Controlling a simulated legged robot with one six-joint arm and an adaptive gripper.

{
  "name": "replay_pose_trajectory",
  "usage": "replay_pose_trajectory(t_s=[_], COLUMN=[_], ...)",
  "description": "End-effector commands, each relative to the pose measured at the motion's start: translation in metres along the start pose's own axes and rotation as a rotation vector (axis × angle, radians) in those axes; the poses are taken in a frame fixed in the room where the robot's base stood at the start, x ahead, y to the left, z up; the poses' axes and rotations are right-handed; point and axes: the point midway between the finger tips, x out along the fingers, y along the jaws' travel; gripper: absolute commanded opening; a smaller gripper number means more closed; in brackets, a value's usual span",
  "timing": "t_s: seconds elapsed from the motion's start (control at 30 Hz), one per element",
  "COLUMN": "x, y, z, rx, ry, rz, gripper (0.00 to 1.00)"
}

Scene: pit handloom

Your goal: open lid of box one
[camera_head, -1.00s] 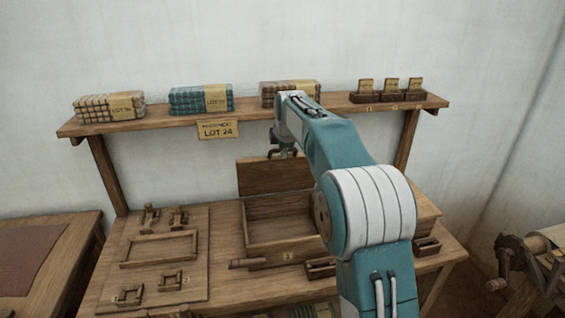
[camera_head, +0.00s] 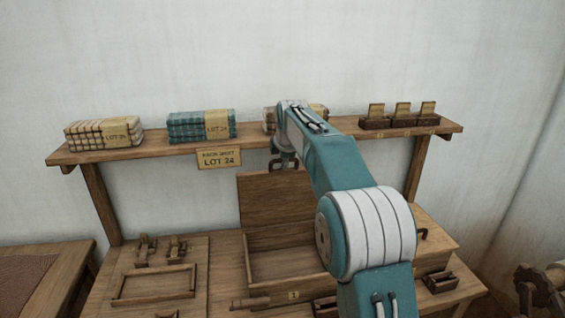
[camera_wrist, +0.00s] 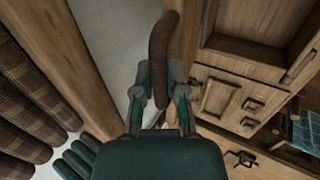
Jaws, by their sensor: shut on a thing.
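Box one (camera_head: 264,298) is a wooden box on the workbench, marked with a small number label on its front. Its lid (camera_head: 277,200) stands raised along the back edge, and the inside of the box shows open and empty where my arm does not cover it. My gripper (camera_head: 284,162) is at the lid's top edge. In the wrist view my gripper (camera_wrist: 160,92) is shut on a dark brown curved handle (camera_wrist: 163,45), which looks like the lid's handle. My arm hides the right part of the box and lid.
A shelf (camera_head: 300,137) with folded cloth stacks (camera_head: 201,125) and small card holders (camera_head: 402,115) runs just behind my gripper. A board with wooden fittings (camera_head: 155,285) lies left of the box. A second handled box (camera_head: 435,240) stands at the right.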

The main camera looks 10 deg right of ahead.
Motion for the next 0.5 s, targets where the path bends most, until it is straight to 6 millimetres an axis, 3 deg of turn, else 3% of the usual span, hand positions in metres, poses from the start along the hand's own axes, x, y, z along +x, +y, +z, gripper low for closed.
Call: replay_pose_trajectory(t_s=[0.03,0.1,0.13,0.5], x=[-0.0012,-0.0013,-0.0013,-0.0017], y=[0.0008,0.0008,0.0008,0.0005], z=[0.0021,0.0020,0.0019,-0.0011], rx=[0.000,0.000,0.000,-0.001], ry=[-0.003,-0.003,-0.003,-0.002], rz=[0.003,0.003,0.003,0.002], gripper=[0.00,0.39,0.52,0.52])
